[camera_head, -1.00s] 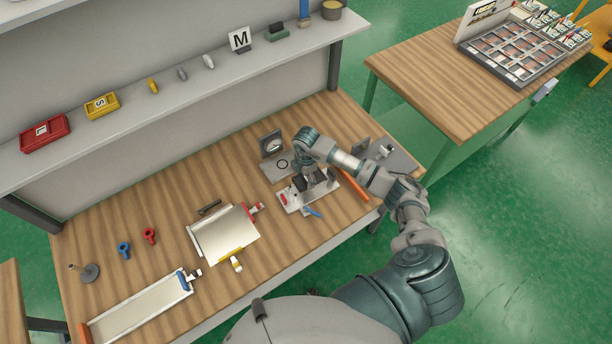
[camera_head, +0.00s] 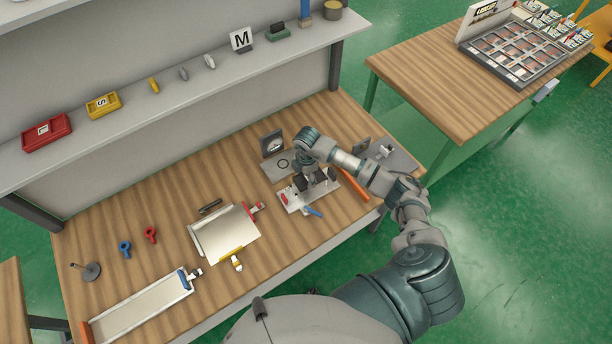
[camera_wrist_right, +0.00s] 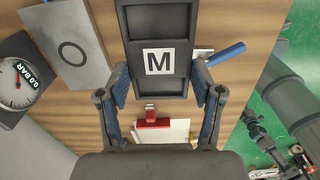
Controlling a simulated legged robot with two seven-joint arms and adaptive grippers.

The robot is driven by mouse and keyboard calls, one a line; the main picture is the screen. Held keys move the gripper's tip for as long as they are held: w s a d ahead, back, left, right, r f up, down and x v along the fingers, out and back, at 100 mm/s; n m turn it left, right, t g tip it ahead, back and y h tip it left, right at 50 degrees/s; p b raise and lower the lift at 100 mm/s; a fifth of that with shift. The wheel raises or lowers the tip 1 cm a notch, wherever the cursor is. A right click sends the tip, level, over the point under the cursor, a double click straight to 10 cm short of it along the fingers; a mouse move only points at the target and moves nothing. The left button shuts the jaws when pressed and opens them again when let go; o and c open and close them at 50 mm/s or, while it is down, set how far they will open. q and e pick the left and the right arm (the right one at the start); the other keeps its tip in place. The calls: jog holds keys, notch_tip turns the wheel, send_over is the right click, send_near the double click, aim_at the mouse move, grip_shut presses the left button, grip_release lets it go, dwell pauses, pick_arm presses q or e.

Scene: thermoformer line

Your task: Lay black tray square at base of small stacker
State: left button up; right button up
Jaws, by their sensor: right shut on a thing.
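My right gripper (camera_head: 312,174) is shut on the black tray (camera_wrist_right: 158,18), with one finger on each side of it. The tray carries a white label with a black M in the right wrist view. In the head view the tray shows only as dark pieces under my gripper, over the small stacker (camera_head: 293,204). This is a small metal fixture with a red part and a blue handle (camera_wrist_right: 226,53). The tray hides most of it in the wrist view. I cannot tell whether the tray touches its base. My left gripper is not in view.
A gauge (camera_head: 272,144) and a grey plate with a ring (camera_head: 278,170) stand close behind. An orange bar (camera_head: 353,184) lies to the right. A wider metal fixture (camera_head: 222,232) and a long one (camera_head: 140,308) lie left.

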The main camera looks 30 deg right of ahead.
jog(key=shift+f+b, duration=2.1)
jog(key=shift+f, duration=1.3)
jog(key=o, duration=1.6)
jog(key=shift+r, duration=0.1)
jog(key=shift+r, duration=0.2)
notch_tip(320, 180, up, 11)
jog(key=shift+d+r, duration=0.1)
jog(key=shift+r, duration=0.05)
